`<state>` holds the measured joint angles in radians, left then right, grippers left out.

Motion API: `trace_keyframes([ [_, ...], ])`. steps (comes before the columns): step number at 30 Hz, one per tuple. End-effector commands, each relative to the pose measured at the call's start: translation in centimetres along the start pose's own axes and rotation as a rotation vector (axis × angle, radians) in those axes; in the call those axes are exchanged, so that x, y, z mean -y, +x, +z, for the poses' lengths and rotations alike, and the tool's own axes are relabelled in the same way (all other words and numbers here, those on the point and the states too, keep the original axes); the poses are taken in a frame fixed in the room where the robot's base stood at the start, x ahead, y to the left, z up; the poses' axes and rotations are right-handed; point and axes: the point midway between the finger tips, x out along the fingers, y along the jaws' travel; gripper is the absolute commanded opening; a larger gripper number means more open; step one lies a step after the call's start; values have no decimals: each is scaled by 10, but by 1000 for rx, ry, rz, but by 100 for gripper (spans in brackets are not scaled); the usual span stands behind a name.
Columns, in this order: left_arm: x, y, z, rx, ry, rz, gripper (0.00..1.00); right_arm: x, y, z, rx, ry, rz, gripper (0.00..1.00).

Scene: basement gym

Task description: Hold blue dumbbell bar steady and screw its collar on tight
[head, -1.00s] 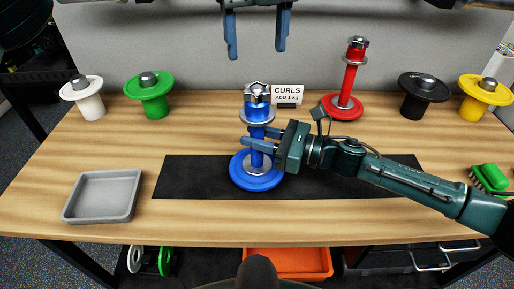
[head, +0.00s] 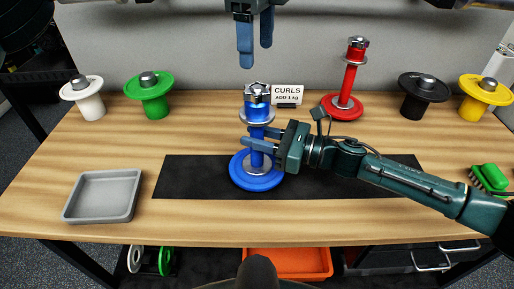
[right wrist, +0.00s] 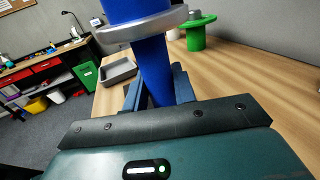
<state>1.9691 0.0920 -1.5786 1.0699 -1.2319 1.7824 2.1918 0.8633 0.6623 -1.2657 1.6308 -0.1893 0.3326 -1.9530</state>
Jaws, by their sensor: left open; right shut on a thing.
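The blue dumbbell bar (head: 257,133) stands upright on its blue plate (head: 256,181) on the black mat. A silver hex collar (head: 257,91) sits at its top end, above a silver ring (head: 257,116). My right gripper (head: 262,144) is shut on the bar's shaft below the ring; the blue shaft (right wrist: 154,68) also shows between the fingers in the right wrist view. My left gripper (head: 255,42) is open and empty, pointing down above the collar and apart from it. The collar is outside the right wrist view.
A red dumbbell (head: 348,80) stands behind to the right, beside the CURLS sign (head: 287,95). White (head: 88,97), green (head: 150,94), black (head: 422,95) and yellow (head: 482,92) plates stand on holders along the back.

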Motion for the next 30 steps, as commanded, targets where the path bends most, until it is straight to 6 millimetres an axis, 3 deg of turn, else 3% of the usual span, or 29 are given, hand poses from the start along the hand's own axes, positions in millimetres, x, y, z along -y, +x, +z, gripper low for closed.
trace_keyframes([
  [15, 0, 69, 0, 0, 0, 1, 65, 0, 0, -1, -1, 1, 1, 0],
  [27, 0, 77, 0, 0, 0, -1, 65, 0, 0, -1, -1, 1, 1, 0],
  [30, 0, 77, 0, 0, 0, -1, 59, 0, 0, -1, -1, 1, 1, 0],
])
